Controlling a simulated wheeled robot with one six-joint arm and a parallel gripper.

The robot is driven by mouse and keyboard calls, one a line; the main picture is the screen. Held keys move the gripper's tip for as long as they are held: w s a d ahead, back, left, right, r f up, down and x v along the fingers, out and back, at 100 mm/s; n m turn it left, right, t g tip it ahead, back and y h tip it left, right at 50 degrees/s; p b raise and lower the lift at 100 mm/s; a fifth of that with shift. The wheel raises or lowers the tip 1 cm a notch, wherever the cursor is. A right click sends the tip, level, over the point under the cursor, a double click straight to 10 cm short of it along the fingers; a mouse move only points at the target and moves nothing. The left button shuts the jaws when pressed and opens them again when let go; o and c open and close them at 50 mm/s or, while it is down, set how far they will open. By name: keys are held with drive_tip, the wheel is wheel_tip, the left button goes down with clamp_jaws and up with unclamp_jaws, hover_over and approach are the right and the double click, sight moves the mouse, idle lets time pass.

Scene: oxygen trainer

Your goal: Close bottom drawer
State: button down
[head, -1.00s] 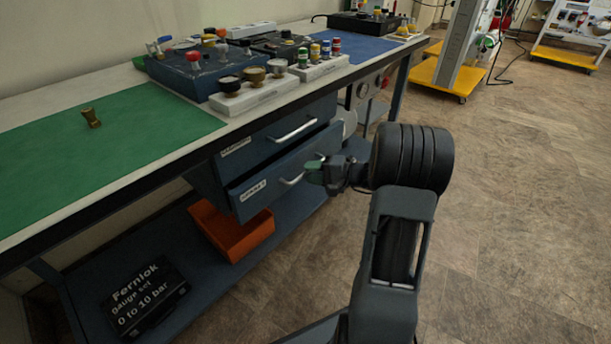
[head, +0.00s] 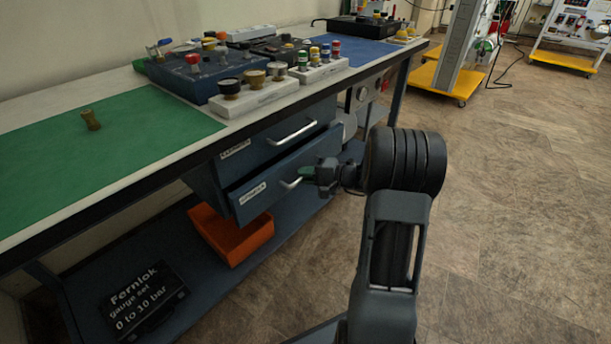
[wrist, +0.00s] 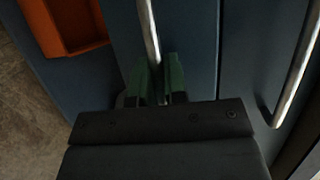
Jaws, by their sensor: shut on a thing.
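The bottom drawer (head: 265,190) is in the blue cabinet under the bench in the head view. Its labelled front stands out a little from the top drawer (head: 262,148) above it. My gripper (head: 306,174) is at the right part of the bottom drawer's metal handle (head: 289,184). In the wrist view the handle (wrist: 149,30) runs between the green fingers of my gripper (wrist: 160,82), which are shut on it. The bottom drawer's front (wrist: 190,35) lies behind the fingers. The drawer's inside is hidden.
The top drawer's handle (head: 293,132) is just above. An orange bin (head: 232,238) and a black gauge case (head: 145,300) lie on the lower shelf. The bench top carries a green mat (head: 60,150) and panels.

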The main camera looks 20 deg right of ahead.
sight(298, 168)
idle(0.3)
drive_tip(key=w, duration=0.1)
drive_tip(key=w+a, duration=0.1)
drive_tip(key=w+b, duration=0.1)
drive_tip(key=shift+w+a+f, duration=0.15)
drive_tip(key=shift+w+a, duration=0.1)
drive_tip(key=shift+a, duration=0.05)
drive_tip(key=shift+r, duration=0.2)
drive_tip(key=c, duration=1.2)
unclamp_jaws()
drive_tip(key=shift+w, duration=0.15)
drive_tip(key=shift+r, duration=0.1)
drive_tip(key=p+v, duration=0.3)
drive_tip(key=v, duration=1)
drive_tip(key=shift+s+d, duration=0.25)
drive_tip(key=shift+s, duration=0.15)
